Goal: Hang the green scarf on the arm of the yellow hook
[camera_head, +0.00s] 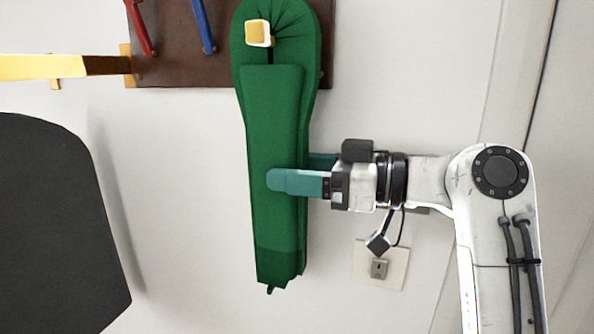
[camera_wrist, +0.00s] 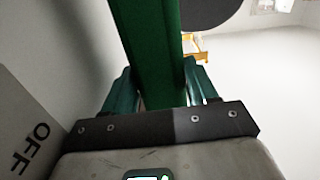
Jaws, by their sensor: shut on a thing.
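The green scarf (camera_head: 272,120) hangs in a long loop at the board in the head view. Its top bend goes round the yellow hook (camera_head: 258,33), whose squared end shows in front of the scarf near its top. The rest of the hook is hidden behind the cloth. My gripper (camera_head: 290,178) comes from the right and is shut on the lower half of the scarf, one teal finger in front and one behind. In the wrist view the scarf (camera_wrist: 152,50) runs up between the two fingers (camera_wrist: 155,95).
The brown board (camera_head: 175,60) on the wall also carries a red hook (camera_head: 140,27) and a blue hook (camera_head: 203,25). A yellow bar (camera_head: 65,67) is at left, above a dark rounded panel (camera_head: 55,225). A wall plate (camera_head: 380,266) is below my gripper.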

